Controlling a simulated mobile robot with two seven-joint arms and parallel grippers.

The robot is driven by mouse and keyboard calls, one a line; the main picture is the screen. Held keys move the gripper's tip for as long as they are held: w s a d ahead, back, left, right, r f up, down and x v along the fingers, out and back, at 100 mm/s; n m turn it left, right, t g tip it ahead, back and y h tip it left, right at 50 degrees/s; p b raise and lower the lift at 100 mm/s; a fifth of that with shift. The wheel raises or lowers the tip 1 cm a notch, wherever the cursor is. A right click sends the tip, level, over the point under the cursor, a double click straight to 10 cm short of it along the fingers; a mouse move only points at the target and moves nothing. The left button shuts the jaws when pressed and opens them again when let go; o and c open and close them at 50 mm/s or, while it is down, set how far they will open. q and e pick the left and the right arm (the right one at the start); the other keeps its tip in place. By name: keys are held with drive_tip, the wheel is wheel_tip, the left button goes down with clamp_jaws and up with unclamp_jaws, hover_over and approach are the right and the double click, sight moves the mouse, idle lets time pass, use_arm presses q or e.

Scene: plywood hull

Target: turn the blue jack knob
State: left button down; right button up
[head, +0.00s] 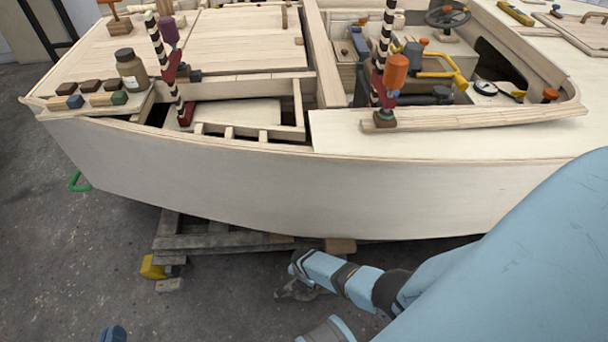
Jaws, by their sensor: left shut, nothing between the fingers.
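I cannot make out a blue jack knob for certain. A dark blue, knob-like thing (112,334) shows at the bottom left, cut off by the picture's edge; I cannot tell what it belongs to. My left gripper (296,290) is low over the floor in front of the hull, its grey fingers shut and empty. It is well to the right of the blue thing and apart from it. Two striped posts with red brackets stand on the hull, one with a purple knob (168,31), the other with an orange knob (396,71). My right gripper is not in view.
The plywood hull (270,185) spans the picture and rests on a wooden pallet (200,238). A yellow part (153,267) sticks out below it. A brown jar (130,70) and several small blocks stand on the left deck. The grey floor (60,265) is clear at the left.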

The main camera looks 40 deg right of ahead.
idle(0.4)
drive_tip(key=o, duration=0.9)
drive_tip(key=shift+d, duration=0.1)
use_arm(q)
drive_tip(key=shift+r, duration=0.1)
use_arm(e)
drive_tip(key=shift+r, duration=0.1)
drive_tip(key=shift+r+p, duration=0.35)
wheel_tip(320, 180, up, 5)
drive_tip(key=p, duration=0.3)
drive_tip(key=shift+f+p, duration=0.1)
drive_tip(key=shift+p, duration=0.2)
use_arm(q)
drive_tip(key=s+a+f+g+y+p, duration=0.2)
drive_tip(key=a+f+g+p, duration=0.1)
drive_tip(key=f+p, duration=0.1)
drive_tip(key=shift+s+a+f+g+y, duration=0.25)
drive_tip(key=shift+a+f+g+y, duration=0.1)
drive_tip(key=shift+f, duration=0.2)
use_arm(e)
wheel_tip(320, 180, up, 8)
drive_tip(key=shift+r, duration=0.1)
